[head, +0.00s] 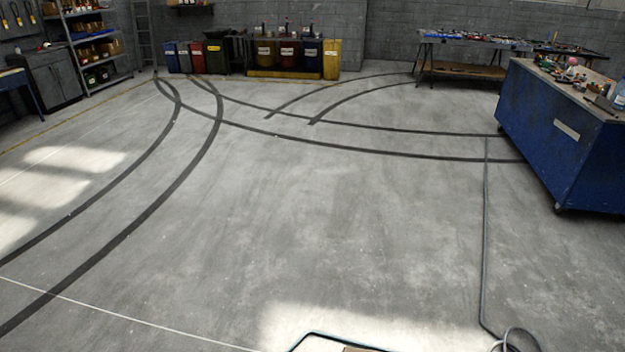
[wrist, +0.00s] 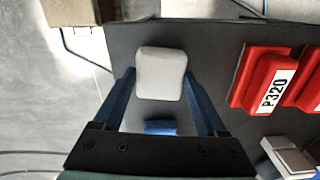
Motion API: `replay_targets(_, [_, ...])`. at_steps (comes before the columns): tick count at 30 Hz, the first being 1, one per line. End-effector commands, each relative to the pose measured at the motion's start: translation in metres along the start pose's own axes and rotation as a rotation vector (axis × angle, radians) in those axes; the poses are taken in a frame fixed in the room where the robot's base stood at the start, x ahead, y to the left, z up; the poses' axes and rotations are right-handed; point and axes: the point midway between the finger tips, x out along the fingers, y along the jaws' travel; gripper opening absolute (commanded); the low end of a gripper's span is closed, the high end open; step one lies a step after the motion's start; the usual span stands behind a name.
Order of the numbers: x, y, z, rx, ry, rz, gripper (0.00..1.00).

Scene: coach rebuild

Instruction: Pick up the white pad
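The white pad (wrist: 160,72) shows in the wrist view as a pale, rounded square block on a dark flat surface (wrist: 215,40). My gripper (wrist: 160,74) has its two blue fingers spread apart, with the tips close to the pad's left and right sides. I cannot tell whether the tips touch the pad or are still above it. A small blue piece (wrist: 160,127) lies between the fingers, nearer the palm. Neither the pad nor my gripper shows in the head view.
Red blocks, one labelled P320 (wrist: 262,80), lie right of the pad, with grey blocks (wrist: 287,157) below them. A cardboard box (wrist: 80,12) is at the upper left. The head view shows open floor (head: 330,220) and a blue workbench (head: 560,130) at right.

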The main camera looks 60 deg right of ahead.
Motion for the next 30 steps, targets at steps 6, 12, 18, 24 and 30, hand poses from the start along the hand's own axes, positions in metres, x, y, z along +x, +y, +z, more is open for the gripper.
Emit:
replay_targets(6, [0.0, 0.0, 0.0, 0.0, 0.0, 0.0, 0.21])
replay_targets(12, [-0.001, 0.0, 0.0, 0.0, 0.0, 0.0, 0.21])
replay_targets(18, [-0.018, 0.001, -0.001, -0.001, 0.002, 0.002, 0.21])
replay_targets(24, [-0.057, 0.001, -0.001, -0.001, 0.003, 0.004, 0.21])
replay_targets(30, [-0.089, 0.001, -0.001, -0.001, 0.002, 0.002, 0.21])
